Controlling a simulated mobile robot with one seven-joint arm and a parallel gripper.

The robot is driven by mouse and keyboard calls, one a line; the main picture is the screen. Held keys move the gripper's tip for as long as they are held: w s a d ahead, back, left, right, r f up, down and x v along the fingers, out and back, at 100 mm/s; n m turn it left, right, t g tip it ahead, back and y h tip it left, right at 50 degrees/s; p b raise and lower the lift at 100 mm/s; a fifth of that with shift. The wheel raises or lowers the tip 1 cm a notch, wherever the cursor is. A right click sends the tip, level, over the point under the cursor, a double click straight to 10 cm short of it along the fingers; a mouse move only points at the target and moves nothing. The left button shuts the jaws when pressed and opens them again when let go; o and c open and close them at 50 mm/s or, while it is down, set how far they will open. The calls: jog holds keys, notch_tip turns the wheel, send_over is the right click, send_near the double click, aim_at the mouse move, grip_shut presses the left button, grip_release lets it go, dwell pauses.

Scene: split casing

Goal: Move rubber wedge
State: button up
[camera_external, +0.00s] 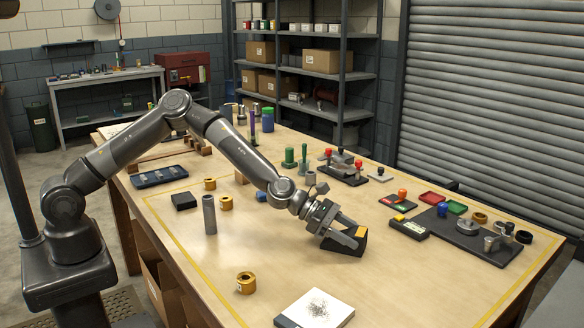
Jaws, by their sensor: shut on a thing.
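A grey cylinder (210,214) and several brass rings (246,283) stand to the left. A dark plate (459,238) with metal parts lies to the right. Bare table surrounds the block.

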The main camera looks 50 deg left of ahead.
jog(key=a, duration=2)
jog(key=o, duration=1.3)
jog(key=shift+a, duration=0.1)
jog(key=v, duration=1)
jog(key=shift+s+a+r, duration=0.1)
jog(key=shift+a+r, duration=0.05)
jog(key=shift+a, duration=0.05)
